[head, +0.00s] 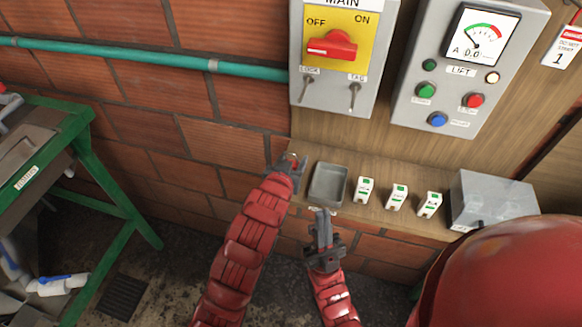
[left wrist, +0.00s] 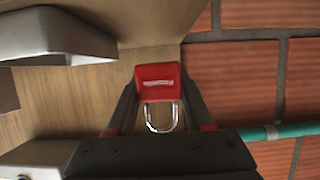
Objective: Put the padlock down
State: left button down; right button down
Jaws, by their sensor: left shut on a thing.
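A red padlock (left wrist: 157,83) with a silver shackle is between the fingers of my left gripper (left wrist: 155,105), which is shut on it. In the head view my left gripper (head: 289,163) is at the left end of the wooden shelf, just left of a grey tray (head: 313,197); the padlock is mostly hidden there. The tray looks empty and also shows in the left wrist view (left wrist: 60,42), apart from the padlock. My right gripper (head: 322,222) is in front of the shelf, below the tray; its fingers look together, with nothing seen between them.
Above are the main switch box (head: 336,50) and the lift panel (head: 465,65). A green-framed bench (head: 85,150) stands left.

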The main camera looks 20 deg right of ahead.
aim_at(294, 169)
pick_arm(q)
jog(key=f+p, duration=0.2)
jog(key=f, duration=0.1)
jog(key=shift+d, duration=0.2)
jog(key=shift+a+f, duration=0.1)
jog(key=shift+f, duration=0.15)
jog(key=shift+f+b, duration=0.3)
jog(key=shift+b, duration=0.05)
jog(key=shift+c, duration=1.4)
grip_release()
jog(key=shift+r, duration=0.1)
